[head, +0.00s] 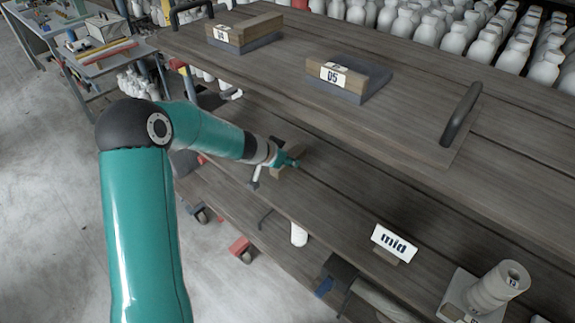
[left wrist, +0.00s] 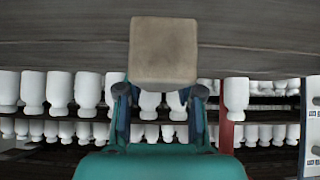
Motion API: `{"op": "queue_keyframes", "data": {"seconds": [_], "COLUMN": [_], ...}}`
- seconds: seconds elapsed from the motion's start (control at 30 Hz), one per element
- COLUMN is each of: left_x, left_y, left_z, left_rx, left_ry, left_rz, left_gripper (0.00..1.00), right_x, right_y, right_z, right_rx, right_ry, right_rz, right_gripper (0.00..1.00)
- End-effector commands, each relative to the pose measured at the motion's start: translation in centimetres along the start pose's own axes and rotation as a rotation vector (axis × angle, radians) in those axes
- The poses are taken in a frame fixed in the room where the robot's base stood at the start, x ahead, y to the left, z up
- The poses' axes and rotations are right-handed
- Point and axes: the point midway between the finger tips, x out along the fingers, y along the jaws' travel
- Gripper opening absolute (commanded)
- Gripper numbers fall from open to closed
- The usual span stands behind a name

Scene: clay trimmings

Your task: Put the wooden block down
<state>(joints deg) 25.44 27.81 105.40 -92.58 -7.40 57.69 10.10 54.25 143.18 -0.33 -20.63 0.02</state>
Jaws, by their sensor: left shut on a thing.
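The wooden block (left wrist: 163,52) is a plain brown block that shows large in the left wrist view, between and beyond my left gripper's fingertips (left wrist: 161,92). In the head view the block (head: 289,160) is partly hidden behind my left gripper (head: 285,158), which is shut on it over the middle wooden shelf (head: 330,185). I cannot tell whether the block touches the shelf. My right gripper shows in neither view.
A "mid" sign (head: 394,243) stands at the shelf's front edge, with a stacked white piece (head: 497,288) to its right. Above are blocks marked 05 (head: 337,76) and a black handle (head: 461,113). The shelf between gripper and sign is bare.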

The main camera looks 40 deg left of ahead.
Motion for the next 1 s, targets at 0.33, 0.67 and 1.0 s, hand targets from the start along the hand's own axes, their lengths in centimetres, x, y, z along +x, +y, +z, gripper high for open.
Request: {"op": "queue_keyframes", "data": {"seconds": [0.33,0.67,1.0], "left_x": [1.28,1.45,1.38], "left_y": [-0.04,-0.03,-0.01], "left_z": [1.33,1.54,1.43], "left_rx": [0.0,0.001,0.001], "left_ry": [0.0,0.0,0.0], "left_rz": [0.0,0.0,0.0], "left_gripper": [0.0,0.56,0.62], "right_x": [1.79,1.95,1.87], "right_y": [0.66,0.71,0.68], "right_z": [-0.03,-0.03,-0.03], "right_rx": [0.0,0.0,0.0], "right_ry": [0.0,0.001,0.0], "right_rz": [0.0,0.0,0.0], "right_gripper": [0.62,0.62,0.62]}}
